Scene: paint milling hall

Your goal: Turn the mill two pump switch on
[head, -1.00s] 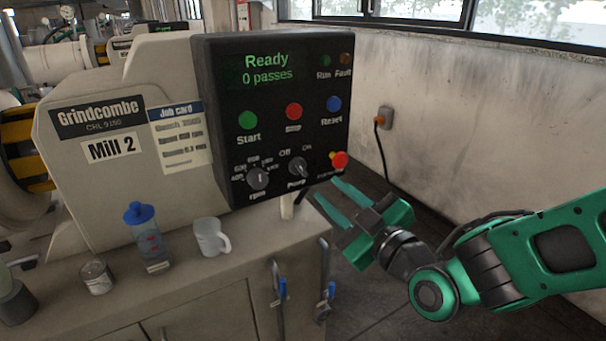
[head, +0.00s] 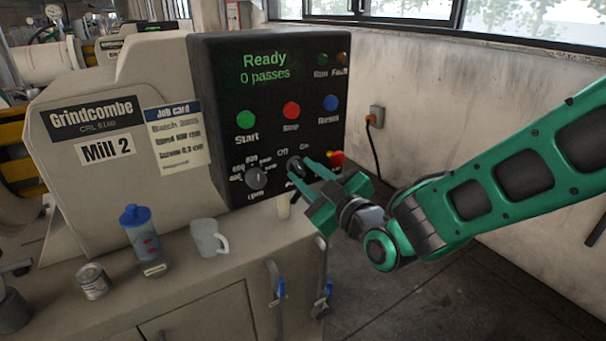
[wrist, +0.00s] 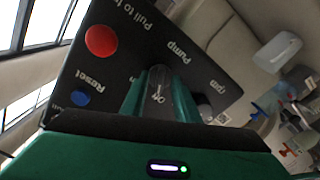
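The Mill 2 control box (head: 215,100) shows "Ready" and "0 passes" on its display. Its black pump switch (head: 293,163) has Off and On labels above it and is partly covered by my fingers in the head view. My gripper (head: 303,169) is at the panel with its fingers around the switch. In the wrist view the switch (wrist: 159,80) sits between the two fingers of my gripper (wrist: 160,100), one on each side. The fingers look apart, and I cannot tell whether they touch the knob. Which label its pointer faces is unclear.
The rpm knob (head: 256,178) is just left of the pump switch. Start, Stop and Reset buttons are above. A bottle (head: 140,238), mug (head: 209,238) and can (head: 93,281) stand on the bench.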

